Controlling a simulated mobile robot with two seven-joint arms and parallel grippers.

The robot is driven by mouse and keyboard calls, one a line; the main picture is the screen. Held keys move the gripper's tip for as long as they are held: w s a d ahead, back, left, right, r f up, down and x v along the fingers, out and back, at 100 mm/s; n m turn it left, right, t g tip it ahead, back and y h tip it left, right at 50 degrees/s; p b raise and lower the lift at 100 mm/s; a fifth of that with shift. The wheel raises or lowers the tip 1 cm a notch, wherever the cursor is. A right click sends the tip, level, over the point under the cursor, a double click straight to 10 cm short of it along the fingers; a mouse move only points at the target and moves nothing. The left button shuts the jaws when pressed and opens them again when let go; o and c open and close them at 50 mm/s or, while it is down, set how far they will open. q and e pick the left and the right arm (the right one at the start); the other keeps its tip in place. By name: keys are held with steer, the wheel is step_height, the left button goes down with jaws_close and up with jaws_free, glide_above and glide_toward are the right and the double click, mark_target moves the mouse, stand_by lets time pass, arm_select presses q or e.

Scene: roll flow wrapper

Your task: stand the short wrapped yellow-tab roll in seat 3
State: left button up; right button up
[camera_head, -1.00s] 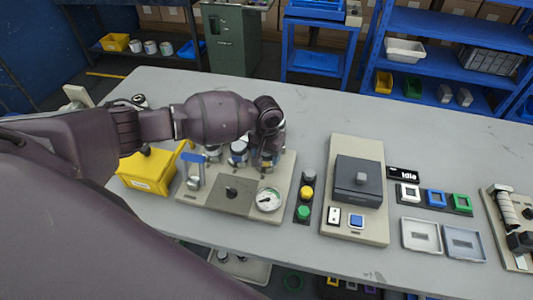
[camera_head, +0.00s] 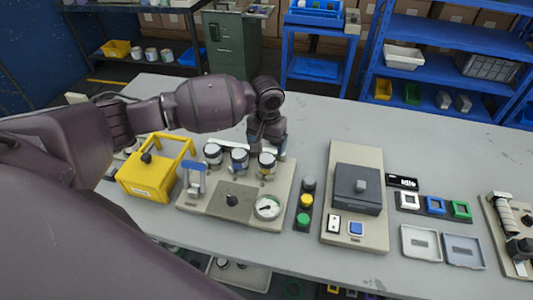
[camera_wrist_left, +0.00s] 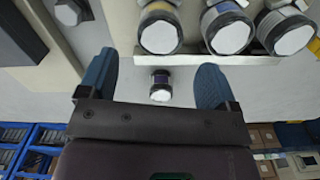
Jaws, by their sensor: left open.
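My left gripper (camera_head: 264,146) is open and points down behind the beige machine (camera_head: 225,213). In the left wrist view its two blue fingers (camera_wrist_left: 155,68) are apart. A short dark roll with a white end (camera_wrist_left: 160,86) shows between the fingers, apart from both. I cannot make out a yellow tab on it, and the gripper hides it in the head view. Three larger rolls with white tops (camera_head: 213,153) (camera_head: 239,158) (camera_head: 266,162) stand in a row along the machine's back. They fill the top of the left wrist view (camera_wrist_left: 228,30). Seat numbers are not readable.
A yellow carrier box (camera_head: 148,182) stands left of the machine. A button strip (camera_head: 305,203), a beige unit with a dark lid (camera_head: 357,190) and two shallow trays (camera_head: 421,242) (camera_head: 464,250) lie to the right. The table behind them is clear.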

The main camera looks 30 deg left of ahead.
arm_select(q)
step_height(320, 180, up, 4)
steer(key=shift+r, duration=0.1)
stand_by(0.5)
